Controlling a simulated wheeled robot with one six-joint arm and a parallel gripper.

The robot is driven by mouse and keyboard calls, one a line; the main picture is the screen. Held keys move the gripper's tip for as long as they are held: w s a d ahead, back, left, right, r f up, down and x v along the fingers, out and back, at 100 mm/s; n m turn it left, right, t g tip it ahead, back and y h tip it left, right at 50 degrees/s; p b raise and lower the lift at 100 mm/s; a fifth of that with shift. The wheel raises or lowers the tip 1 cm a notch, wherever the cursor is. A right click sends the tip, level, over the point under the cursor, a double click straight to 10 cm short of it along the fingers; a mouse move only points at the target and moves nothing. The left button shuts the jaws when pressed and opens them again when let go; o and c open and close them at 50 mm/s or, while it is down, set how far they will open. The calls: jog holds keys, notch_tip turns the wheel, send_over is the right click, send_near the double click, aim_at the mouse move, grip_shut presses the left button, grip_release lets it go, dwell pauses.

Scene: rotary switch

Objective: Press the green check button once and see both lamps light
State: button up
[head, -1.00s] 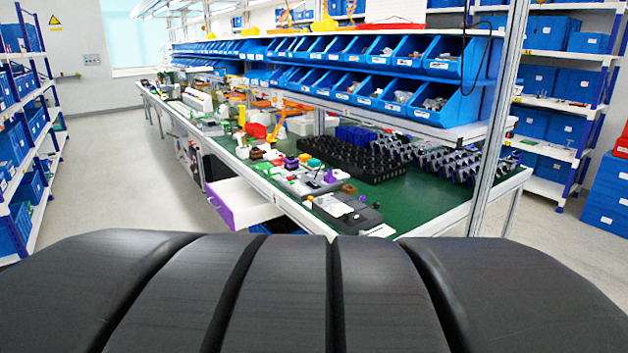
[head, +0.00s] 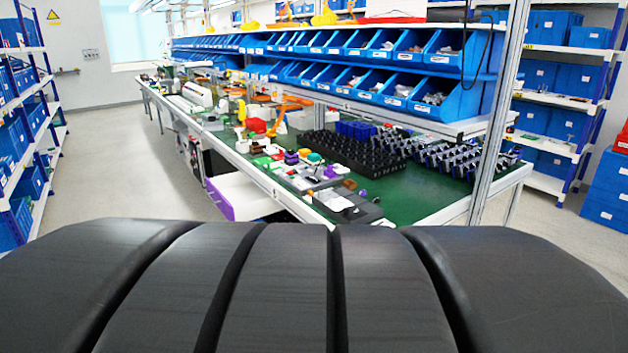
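A long green-topped workbench (head: 430,200) runs from the front right to the far left, with many small parts on it. A small cluster of coloured pieces in green, purple and white stands near its front edge, beside a dark grey box-like device (head: 346,206). I cannot make out which piece is the green check button or the two lamps at this size. My gripper is not in view.
A black tray of round parts (head: 345,155) and rows of metallic parts lie on the bench. A white drawer (head: 243,197) stands open on the aisle side. Blue bins (head: 440,98) line the rack above. Floor at left (head: 130,170) is clear.

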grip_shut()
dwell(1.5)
